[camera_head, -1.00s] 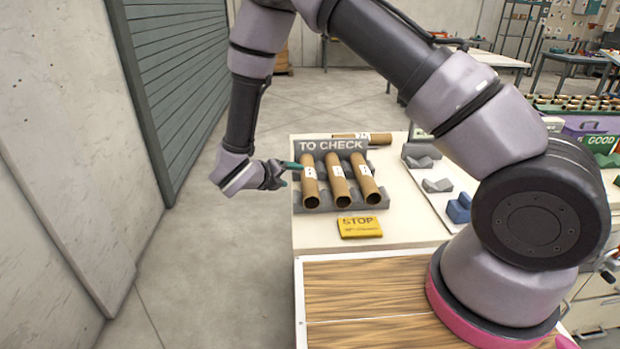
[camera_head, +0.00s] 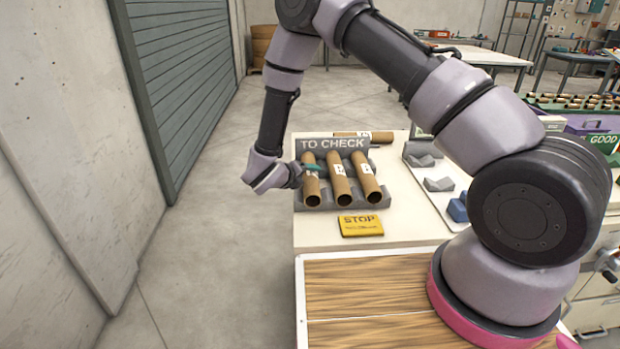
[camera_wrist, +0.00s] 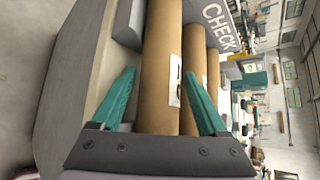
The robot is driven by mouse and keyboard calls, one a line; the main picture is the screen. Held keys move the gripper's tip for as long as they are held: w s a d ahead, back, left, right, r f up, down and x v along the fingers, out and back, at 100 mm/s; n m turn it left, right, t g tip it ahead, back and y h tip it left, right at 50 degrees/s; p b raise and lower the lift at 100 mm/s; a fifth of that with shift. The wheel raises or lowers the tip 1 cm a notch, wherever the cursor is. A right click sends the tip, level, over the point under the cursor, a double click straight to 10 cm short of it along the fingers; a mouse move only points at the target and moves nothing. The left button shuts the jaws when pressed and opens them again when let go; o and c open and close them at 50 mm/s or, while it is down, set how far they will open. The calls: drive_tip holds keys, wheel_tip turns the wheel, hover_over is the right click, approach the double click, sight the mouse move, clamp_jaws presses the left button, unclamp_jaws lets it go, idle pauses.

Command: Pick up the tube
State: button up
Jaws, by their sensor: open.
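Three brown cardboard tubes lie side by side in the grey "TO CHECK" rack (camera_head: 331,144): the left tube (camera_head: 311,188), the middle tube (camera_head: 340,186) and the right tube (camera_head: 366,180). Each has a white label. My gripper (camera_head: 308,168) is at the left tube, coming from the left side. In the wrist view my gripper (camera_wrist: 158,90) is open, with its green fingers on either side of the left tube (camera_wrist: 160,75). The fingers look apart from it, though contact is hard to tell. The other tubes show behind the right finger.
Another tube (camera_head: 378,136) lies behind the rack. A yellow STOP block (camera_head: 360,225) sits in front of the rack. Grey holders (camera_head: 438,184) and a blue block (camera_head: 458,210) stand to the right. The floor left of the table is clear.

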drive_tip(key=c, duration=1.2)
drive_tip(key=shift+r, duration=0.15)
